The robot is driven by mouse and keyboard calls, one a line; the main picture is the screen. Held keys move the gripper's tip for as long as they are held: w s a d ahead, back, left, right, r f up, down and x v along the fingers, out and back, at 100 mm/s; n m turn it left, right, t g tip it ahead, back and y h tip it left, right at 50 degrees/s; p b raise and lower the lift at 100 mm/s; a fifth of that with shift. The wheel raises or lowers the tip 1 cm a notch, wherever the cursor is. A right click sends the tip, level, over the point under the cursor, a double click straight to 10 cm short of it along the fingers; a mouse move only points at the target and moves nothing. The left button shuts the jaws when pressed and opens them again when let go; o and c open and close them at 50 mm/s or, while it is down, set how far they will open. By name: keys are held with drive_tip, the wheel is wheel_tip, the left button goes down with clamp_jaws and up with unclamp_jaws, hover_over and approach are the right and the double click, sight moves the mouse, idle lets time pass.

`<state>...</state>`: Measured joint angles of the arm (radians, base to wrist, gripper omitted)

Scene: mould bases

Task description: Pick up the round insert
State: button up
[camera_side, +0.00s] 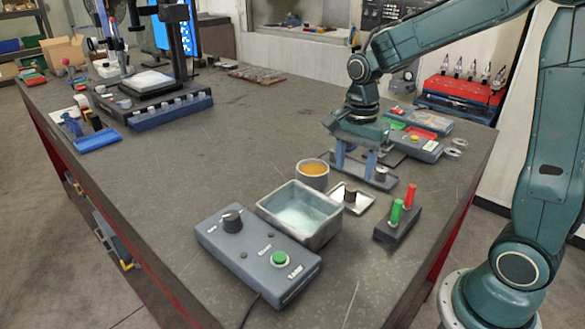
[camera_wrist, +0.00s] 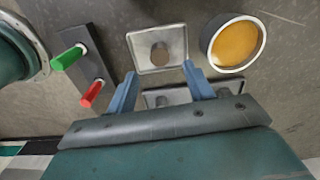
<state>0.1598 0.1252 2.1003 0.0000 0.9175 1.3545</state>
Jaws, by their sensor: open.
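A short brown round piece (camera_side: 350,193), which looks like the round insert, stands on a small square metal tray (camera_side: 361,207). In the wrist view the round piece (camera_wrist: 160,53) sits near the middle of its tray (camera_wrist: 141,38). My gripper (camera_side: 354,175) is open, with its blue fingers pointing down behind that tray in the side view. In the wrist view the fingertips of my gripper (camera_wrist: 160,68) lie either side of the tray's near edge, with nothing between them. A longer metal plate (camera_wrist: 180,97) with round posts lies under my gripper, partly hidden.
A round cup with orange contents (camera_side: 312,175) and a grey basin (camera_side: 322,238) stand close by. A dark block (camera_side: 392,231) holds green and red pegs. A control box (camera_side: 245,260) is in front. The table's middle left is clear.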

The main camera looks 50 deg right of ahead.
sight(352, 187)
drive_tip(key=shift+f, duration=0.3)
drive_tip(key=shift+f, duration=2.5)
drive_tip(key=shift+c, duration=0.4)
clamp_jaws()
